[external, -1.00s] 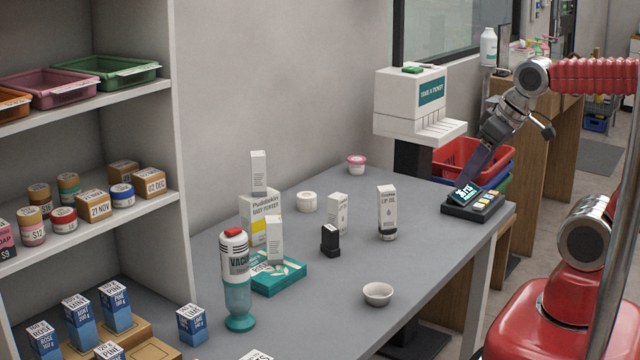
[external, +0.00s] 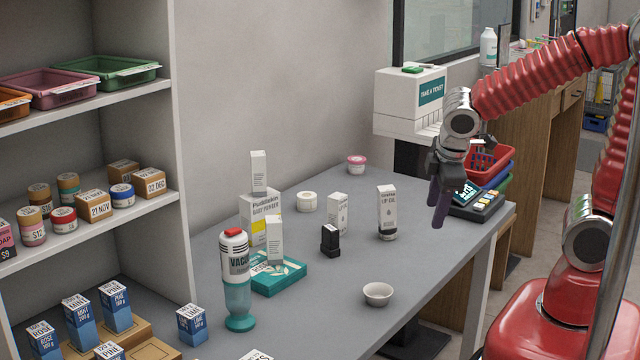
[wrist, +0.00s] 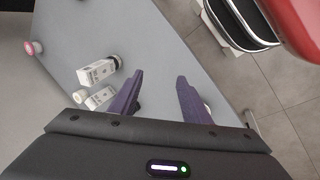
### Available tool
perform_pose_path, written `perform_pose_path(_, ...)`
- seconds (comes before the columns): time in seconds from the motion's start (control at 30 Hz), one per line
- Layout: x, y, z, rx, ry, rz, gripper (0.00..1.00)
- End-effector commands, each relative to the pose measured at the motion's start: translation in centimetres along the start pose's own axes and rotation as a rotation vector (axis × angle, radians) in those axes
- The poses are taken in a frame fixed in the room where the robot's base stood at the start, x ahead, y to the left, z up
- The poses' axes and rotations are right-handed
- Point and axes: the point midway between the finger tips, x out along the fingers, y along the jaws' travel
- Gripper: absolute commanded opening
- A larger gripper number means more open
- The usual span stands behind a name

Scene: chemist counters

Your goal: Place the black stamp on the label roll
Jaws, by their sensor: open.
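The black stamp (external: 331,240) stands upright on the grey counter, in front of a small white box. The label roll (external: 307,202), a short white roll, sits farther back and left of the stamp, with nothing on top of it. My gripper (external: 437,212) is open and empty, its purple fingers pointing down above the counter's right side, well right of the stamp. In the wrist view my two fingers (wrist: 160,76) are apart with only bare counter between their tips. I cannot make out the stamp in the wrist view.
The lip gel box (external: 387,208) and a small white box (external: 338,213) stand between my gripper and the label roll. A white bowl (external: 377,294) is in front. A card terminal (external: 476,205) lies behind my gripper. A vacuum flask (external: 237,280) and stacked boxes stand left.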

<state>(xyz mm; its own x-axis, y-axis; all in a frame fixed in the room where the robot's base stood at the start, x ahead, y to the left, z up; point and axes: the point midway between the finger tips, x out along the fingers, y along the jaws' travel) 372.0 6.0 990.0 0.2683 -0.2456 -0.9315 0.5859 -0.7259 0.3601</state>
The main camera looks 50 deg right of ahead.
Motion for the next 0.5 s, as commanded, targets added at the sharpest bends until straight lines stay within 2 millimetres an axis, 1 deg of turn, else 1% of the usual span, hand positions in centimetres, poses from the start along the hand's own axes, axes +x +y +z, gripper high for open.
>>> perform_pose_path(0.03,0.8,0.2,-0.7,-0.09,-0.014,0.022,0.43)
perform_pose_path(0.17,2.6,1.2,-2.6,-0.344,-0.038,0.09,0.43)
perform_pose_path(0.27,4.0,1.9,-4.5,-0.565,-0.054,0.144,0.43)
perform_pose_path(0.4,5.7,2.6,-7.6,-0.905,-0.072,0.224,0.43)
perform_pose_path(0.5,6.6,3.0,-10.0,-1.146,-0.083,0.282,0.43)
